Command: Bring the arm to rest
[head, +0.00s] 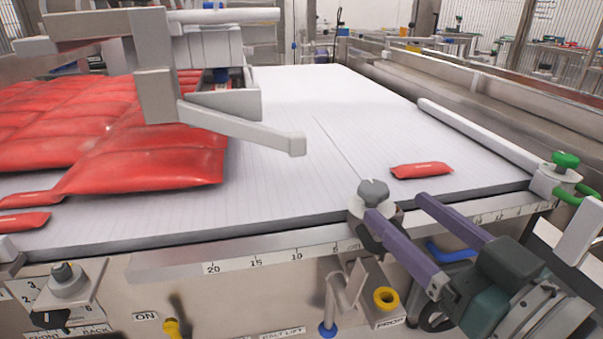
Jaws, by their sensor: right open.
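My right gripper (396,207) comes in from the lower right, with two purple fingers spread apart and nothing between them. Its fingertips are at the front edge of the white bed (300,110), close to a grey knob (373,192); whether they touch it I cannot tell. A small red packet (421,170) lies on the bed beyond the fingertips, apart from them. My left gripper is not in view.
Large red packs (150,160) cover the bed's left side, under a grey metal assembly (155,65). A rail with a green knob (565,160) borders the right. The front panel has a yellow ring (386,298) and a ruler (255,262). The bed's middle is clear.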

